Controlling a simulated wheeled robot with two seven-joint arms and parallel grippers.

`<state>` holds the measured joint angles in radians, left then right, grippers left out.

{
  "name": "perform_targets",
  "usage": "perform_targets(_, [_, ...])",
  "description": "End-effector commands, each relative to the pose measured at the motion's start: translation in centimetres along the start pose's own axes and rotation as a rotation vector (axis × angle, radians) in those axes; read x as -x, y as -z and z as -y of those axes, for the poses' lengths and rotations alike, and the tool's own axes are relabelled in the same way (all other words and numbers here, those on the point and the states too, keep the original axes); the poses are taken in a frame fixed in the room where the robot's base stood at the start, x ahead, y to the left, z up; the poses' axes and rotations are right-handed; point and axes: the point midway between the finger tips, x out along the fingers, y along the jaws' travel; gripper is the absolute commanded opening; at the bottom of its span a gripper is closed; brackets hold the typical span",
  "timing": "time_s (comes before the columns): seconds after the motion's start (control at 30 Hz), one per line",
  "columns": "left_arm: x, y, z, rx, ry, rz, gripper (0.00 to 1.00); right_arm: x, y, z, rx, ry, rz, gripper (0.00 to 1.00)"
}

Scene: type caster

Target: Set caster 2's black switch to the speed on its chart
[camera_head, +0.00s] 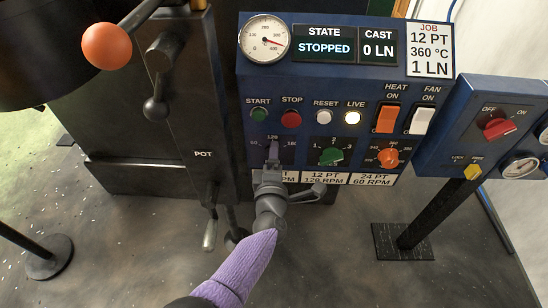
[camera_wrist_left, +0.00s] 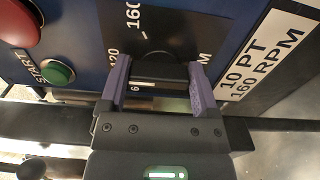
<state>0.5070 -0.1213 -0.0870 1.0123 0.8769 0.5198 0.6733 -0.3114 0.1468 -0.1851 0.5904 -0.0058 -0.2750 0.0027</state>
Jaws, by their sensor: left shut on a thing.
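The black switch (camera_wrist_left: 160,72) is between the purple fingers of my left gripper (camera_wrist_left: 159,86) in the left wrist view. The left gripper is shut on it. In the head view my left gripper (camera_head: 273,152) covers most of the switch on its black dial plate (camera_head: 287,147), marked 60, 120 and 160. Which mark the switch points to is hidden. The chart (camera_head: 325,179) below shows 12 PT with about 128 RPM and 24 PT with 60 RPM; the wrist view shows 10 PT with 160 RPM. The job card (camera_head: 430,51) reads 12 PT, 360 °C, 1 LN.
A green knob (camera_head: 331,155) and an orange knob (camera_head: 388,157) sit right of the switch. Green start (camera_head: 259,114) and red stop (camera_head: 291,119) buttons are just above. The display (camera_head: 324,47) reads STOPPED. A blue side box (camera_head: 490,115) stands at right.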

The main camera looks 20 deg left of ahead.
Motion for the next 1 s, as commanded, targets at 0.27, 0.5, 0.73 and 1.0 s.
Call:
perform_targets(0.27, [0.1, 0.0, 0.1, -0.016, 0.003, 0.001, 0.20, 0.0, 0.0, -0.2, 0.001, -0.004, 0.000, 0.59])
perform_targets(0.5, [0.1, 0.0, 0.1, -0.015, 0.003, 0.001, 0.20, 0.0, 0.0, -0.2, 0.001, -0.003, 0.000, 0.59])
perform_targets(0.73, [0.0, 0.0, 0.1, -0.014, 0.002, 0.001, 1.00, 0.0, 0.1, 0.2, -0.001, 0.004, -0.002, 0.59])
perform_targets(1.0, [2.3, 0.0, -0.4, -0.015, 0.000, 0.001, 1.00, 1.4, 0.3, 0.3, -0.004, 0.004, -0.017, 0.59])
